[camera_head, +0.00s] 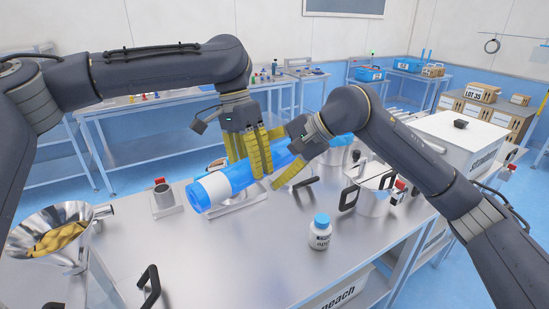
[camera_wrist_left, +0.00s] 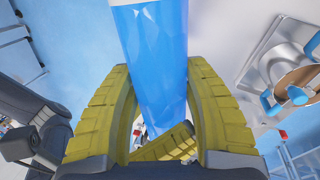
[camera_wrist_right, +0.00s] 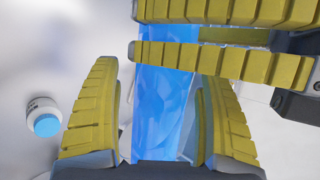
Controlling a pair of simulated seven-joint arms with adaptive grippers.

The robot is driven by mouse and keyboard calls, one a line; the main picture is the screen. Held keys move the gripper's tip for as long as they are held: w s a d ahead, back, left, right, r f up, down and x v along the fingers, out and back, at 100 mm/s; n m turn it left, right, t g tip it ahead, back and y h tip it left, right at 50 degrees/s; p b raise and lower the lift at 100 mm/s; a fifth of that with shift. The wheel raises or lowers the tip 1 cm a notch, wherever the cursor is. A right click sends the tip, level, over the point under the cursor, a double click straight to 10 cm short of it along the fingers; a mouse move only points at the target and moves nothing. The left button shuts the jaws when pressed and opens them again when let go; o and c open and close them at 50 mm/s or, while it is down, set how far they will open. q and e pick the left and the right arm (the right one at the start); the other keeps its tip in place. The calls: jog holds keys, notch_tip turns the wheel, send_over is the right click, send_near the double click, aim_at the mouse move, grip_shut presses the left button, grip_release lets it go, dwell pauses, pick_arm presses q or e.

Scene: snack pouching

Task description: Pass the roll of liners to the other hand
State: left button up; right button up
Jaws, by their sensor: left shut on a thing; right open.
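The roll of liners is a long blue roll with a white band (camera_head: 213,188), held slanting above the steel table in the head view. My left gripper (camera_head: 257,170) is shut around its middle. The roll (camera_wrist_left: 153,55) runs between the yellow fingers of my left gripper (camera_wrist_left: 158,110) in the left wrist view. My right gripper (camera_head: 282,165) is close beside the left one at the roll. In the right wrist view the roll (camera_wrist_right: 163,105) lies between the spread fingers of my right gripper (camera_wrist_right: 160,110), with the left fingers crossing above.
A white bottle with a blue cap (camera_head: 320,232) stands on the steel table (camera_head: 245,265) in front of the grippers. A steel funnel (camera_head: 60,238) is at the left. A steel pot (camera_head: 372,187) with black handles stands at the right. The front middle of the table is fairly clear.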

jog(key=shift+a, duration=0.1)
jog(key=shift+c, duration=0.5)
jog(key=shift+f, duration=0.1)
jog(key=c, duration=1.5)
pick_arm(q)
jog(key=o, duration=1.6)
pick_arm(e)
jog(key=shift+c, duration=0.4)
